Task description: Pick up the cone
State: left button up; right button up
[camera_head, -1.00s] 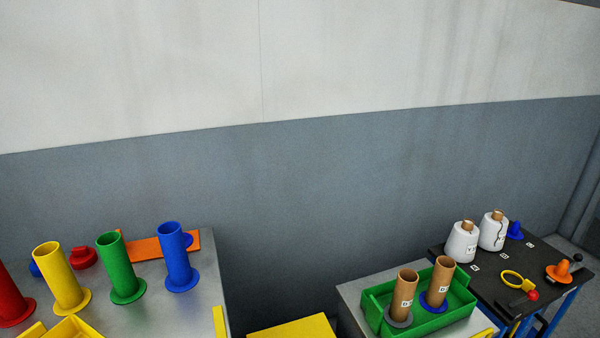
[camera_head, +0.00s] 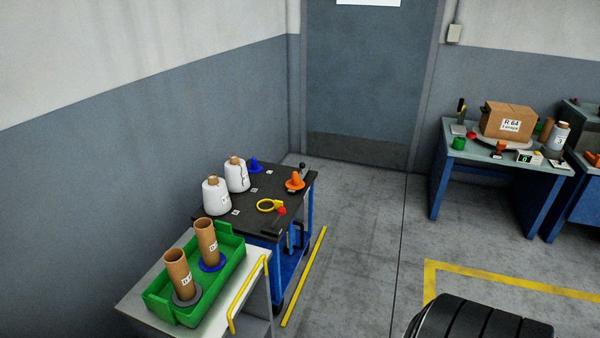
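Two white yarn cones, a nearer one (camera_head: 216,196) and a farther one (camera_head: 237,175), stand upright on brown tubes on the black-topped table (camera_head: 253,226). A dark strand shows on the farther one. An orange cone-shaped piece (camera_head: 295,181) and a blue cone-shaped piece (camera_head: 255,165) stand on the same table. Which of these is the task's cone I cannot tell. Neither of my grippers shows in the head view, and nothing is seen touching these pieces.
A green tray (camera_head: 238,256) with two brown tubes (camera_head: 178,272) sits on a grey table in front. A yellow ring (camera_head: 270,205) and a red knob (camera_head: 282,211) lie near the orange piece. A workbench with a cardboard box (camera_head: 508,121) stands at right. The floor between is clear.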

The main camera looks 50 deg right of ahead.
aim_at(216, 198)
jog(key=z, duration=0.95)
jog(key=i+l+u, duration=0.2)
jog(key=u, duration=0.2)
jog(key=i+l+u, duration=0.15)
jog(key=l+u, duration=0.3)
jog(key=j, duration=0.1)
